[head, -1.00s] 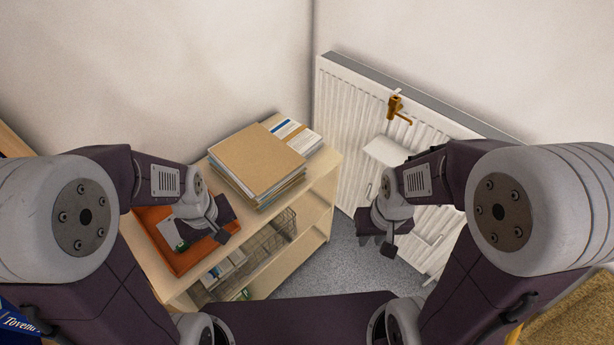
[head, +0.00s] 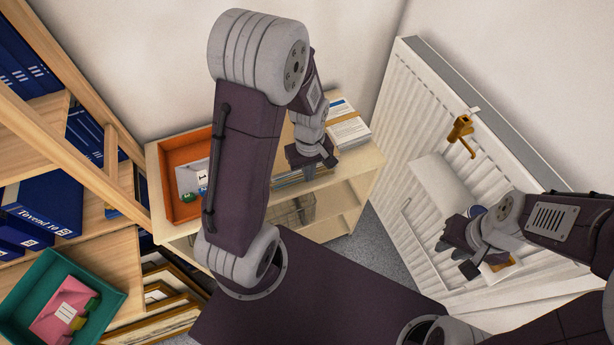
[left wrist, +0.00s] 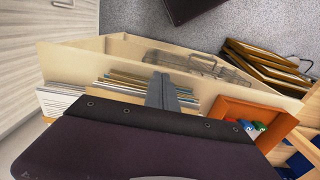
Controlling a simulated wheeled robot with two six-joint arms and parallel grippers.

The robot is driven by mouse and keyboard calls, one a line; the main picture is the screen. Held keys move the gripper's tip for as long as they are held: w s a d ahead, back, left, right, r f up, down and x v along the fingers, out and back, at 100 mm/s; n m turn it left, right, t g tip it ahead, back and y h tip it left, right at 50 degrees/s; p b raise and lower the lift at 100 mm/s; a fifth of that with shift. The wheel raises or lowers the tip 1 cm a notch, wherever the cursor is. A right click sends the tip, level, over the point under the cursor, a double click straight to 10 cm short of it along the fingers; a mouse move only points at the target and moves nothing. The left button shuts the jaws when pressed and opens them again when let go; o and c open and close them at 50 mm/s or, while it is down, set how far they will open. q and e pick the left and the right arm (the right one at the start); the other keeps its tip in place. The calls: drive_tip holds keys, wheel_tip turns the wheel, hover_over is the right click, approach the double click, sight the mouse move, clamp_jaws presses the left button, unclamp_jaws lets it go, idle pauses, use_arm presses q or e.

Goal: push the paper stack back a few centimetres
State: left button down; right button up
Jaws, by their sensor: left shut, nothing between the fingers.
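The paper stack (head: 288,178) lies on the top of a low pale wood shelf unit. My left arm hides most of it in the head view, so only its layered front edge shows. Those sheet edges also show in the left wrist view (left wrist: 128,82). My left gripper (head: 322,168) is shut and empty, pointing down at the stack's front side. Its fingers (left wrist: 162,92) stand in front of the sheet edges; I cannot tell whether they touch. My right gripper (head: 457,257) is open and empty, away from the stack in front of the radiator.
A second pile of white papers (head: 348,130) lies at the right. An orange tray (head: 180,150) with small items is on the left, and a wire basket (left wrist: 195,62) is below. A radiator (head: 425,120) with a brass valve (head: 460,128) stands right. Blue binders (head: 50,205) fill the left shelves.

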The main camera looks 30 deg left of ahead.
use_arm(q)
wheel_tip(320, 180, down, 9)
drive_tip(key=shift+w+d+f+b, duration=0.15)
drive_tip(key=shift+f+b, duration=0.05)
drive_tip(key=shift+b, duration=0.25)
drive_tip(key=shift+w+a+r+p, duration=0.2)
drive_tip(key=shift+w+a+p, duration=0.05)
drive_tip(key=shift+w+a, duration=0.3)
drive_tip(key=shift+w+a+r+p, duration=0.15)
drive_tip(key=shift+w+a+p, duration=0.1)
drive_tip(key=shift+w+a, duration=0.25)
drive_tip(key=shift+w+a+f, duration=0.1)
drive_tip(key=shift+w+a, duration=0.25)
drive_tip(key=shift+a, duration=0.1)
drive_tip(key=w+a, duration=0.3)
drive_tip(key=a, duration=0.1)
drive_tip(key=shift+w+a, duration=0.1)
drive_tip(key=shift+w, duration=0.25)
drive_tip(key=shift+s+d, duration=0.15)
drive_tip(key=shift+d, duration=0.05)
drive_tip(key=shift+d+p, duration=0.1)
drive_tip(key=shift+p, duration=0.2)
